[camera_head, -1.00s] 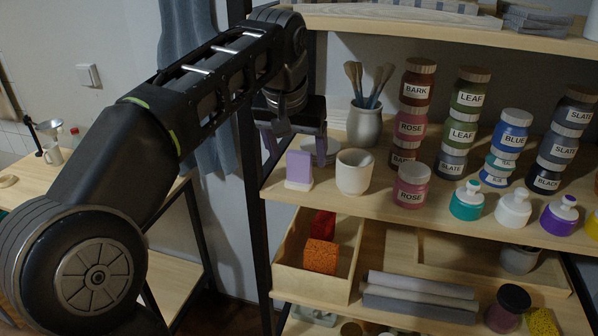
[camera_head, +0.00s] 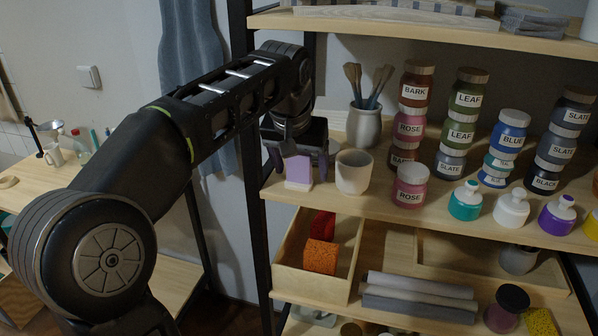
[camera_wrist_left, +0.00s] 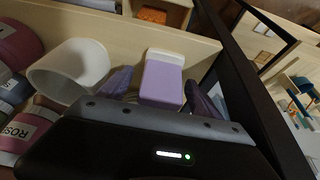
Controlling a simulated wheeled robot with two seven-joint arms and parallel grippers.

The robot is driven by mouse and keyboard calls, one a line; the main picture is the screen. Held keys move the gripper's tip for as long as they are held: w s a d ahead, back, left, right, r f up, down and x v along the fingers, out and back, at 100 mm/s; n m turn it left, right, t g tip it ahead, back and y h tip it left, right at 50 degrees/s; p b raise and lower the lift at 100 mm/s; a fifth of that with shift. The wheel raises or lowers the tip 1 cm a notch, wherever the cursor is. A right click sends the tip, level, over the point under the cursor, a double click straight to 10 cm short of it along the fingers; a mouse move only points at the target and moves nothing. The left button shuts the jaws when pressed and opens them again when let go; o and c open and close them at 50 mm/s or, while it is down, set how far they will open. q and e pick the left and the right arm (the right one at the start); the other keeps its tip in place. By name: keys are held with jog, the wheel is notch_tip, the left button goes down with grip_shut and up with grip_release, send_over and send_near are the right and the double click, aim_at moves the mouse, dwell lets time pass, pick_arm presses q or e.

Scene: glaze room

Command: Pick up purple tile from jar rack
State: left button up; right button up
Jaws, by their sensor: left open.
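The purple tile (camera_head: 299,170) stands upright at the left end of the rack's middle shelf (camera_head: 430,200), on a pale base. In the left wrist view the tile (camera_wrist_left: 162,82) shows between the two purple-tinted fingers of my left gripper (camera_wrist_left: 160,88). The left gripper (camera_head: 298,162) is open, its fingers on either side of the tile in the head view. I cannot tell whether either finger touches it. My right gripper is in neither view.
A white cup (camera_head: 354,173) stands close to the tile's right. A brush pot (camera_head: 364,125) and stacked labelled jars (camera_head: 410,130) stand further right. A dark rack post (camera_head: 258,215) is at the left. A wooden bin with an orange block (camera_head: 320,257) is below.

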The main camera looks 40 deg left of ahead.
aim_at(297, 173)
pick_arm(q)
jog(key=c, duration=1.6)
jog(key=shift+r, duration=0.15)
jog(key=shift+r, duration=0.45)
jog(key=shift+o, duration=0.2)
notch_tip(297, 173, up, 2)
jog(key=shift+w+r, duration=0.1)
jog(key=shift+r, duration=0.05)
jog(key=s+b, duration=0.2)
jog(key=s+d+b, duration=0.1)
jog(key=shift+s+f, duration=0.15)
jog(key=shift+f, duration=0.2)
jog(key=s+d+p, duration=0.1)
jog(key=s+d, duration=0.1)
jog(key=s, duration=0.4)
jog(key=s+d+r+p, duration=0.1)
jog(key=s+d, duration=0.1)
jog(key=s, duration=0.5)
jog(key=shift+d, duration=0.35)
jog(key=shift+s+d+f, duration=0.1)
jog(key=shift+s+f, duration=0.05)
jog(key=shift+s, duration=0.3)
